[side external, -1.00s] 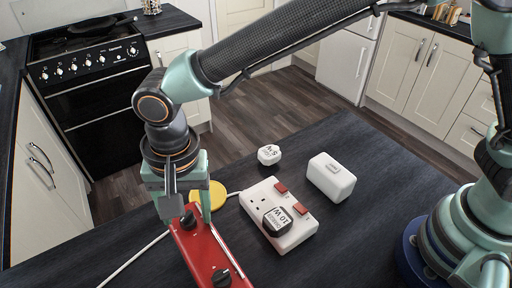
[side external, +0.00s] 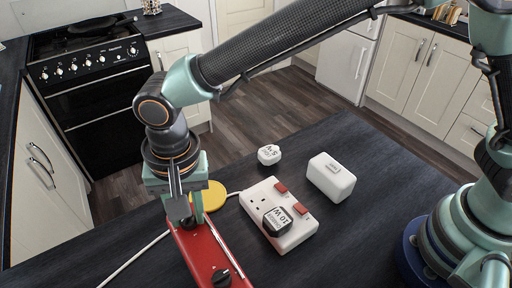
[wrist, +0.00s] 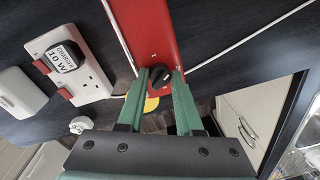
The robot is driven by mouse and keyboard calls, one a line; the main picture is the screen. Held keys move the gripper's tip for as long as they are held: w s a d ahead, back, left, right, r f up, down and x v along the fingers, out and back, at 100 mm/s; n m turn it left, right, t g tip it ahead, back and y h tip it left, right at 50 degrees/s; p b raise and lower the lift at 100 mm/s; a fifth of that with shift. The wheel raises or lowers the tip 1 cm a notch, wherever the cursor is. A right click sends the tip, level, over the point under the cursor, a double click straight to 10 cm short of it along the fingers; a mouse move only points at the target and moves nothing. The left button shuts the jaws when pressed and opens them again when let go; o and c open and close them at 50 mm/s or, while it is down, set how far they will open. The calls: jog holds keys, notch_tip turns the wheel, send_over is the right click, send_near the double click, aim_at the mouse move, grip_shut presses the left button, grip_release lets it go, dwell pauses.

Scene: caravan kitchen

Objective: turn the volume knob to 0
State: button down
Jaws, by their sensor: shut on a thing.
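A red box (side external: 208,258) with black knobs lies on the dark worktop. One knob (wrist: 160,75) is at its far end and a second knob (side external: 221,277) is at its near end. No label shows which is the volume knob. My gripper (side external: 188,215) points down over the far knob. In the wrist view my gripper (wrist: 160,77) has a green finger on each side of that knob and is shut on it. In the side view the fingers mostly hide this knob. Its pointer mark cannot be read clearly.
A white socket strip (side external: 297,229) with a 10 W charger (side external: 277,221) lies to the right. A small 5 W charger (side external: 269,154), a white box (side external: 331,177) and a yellow disc (side external: 215,196) are nearby. A white cable (side external: 133,258) runs left across the worktop.

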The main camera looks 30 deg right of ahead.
jog(key=n, duration=0.7)
jog(key=shift+w+n, duration=0.1)
jog(key=shift+n, duration=0.2)
jog(key=n, duration=0.3)
jog(key=shift+n, duration=0.3)
jog(key=n, duration=0.3)
jog(key=shift+n+g+h, duration=0.3)
jog(key=n, duration=0.3)
jog(key=shift+n, duration=0.4)
jog(key=n, duration=0.3)
jog(key=shift+f+n, duration=0.1)
jog(key=shift+n, duration=0.2)
jog(key=n, duration=0.3)
jog(key=shift+g+h, duration=0.3)
jog(key=shift+n, duration=1.9)
jog(key=shift+a+n, duration=0.1)
jog(key=shift+n, duration=0.2)
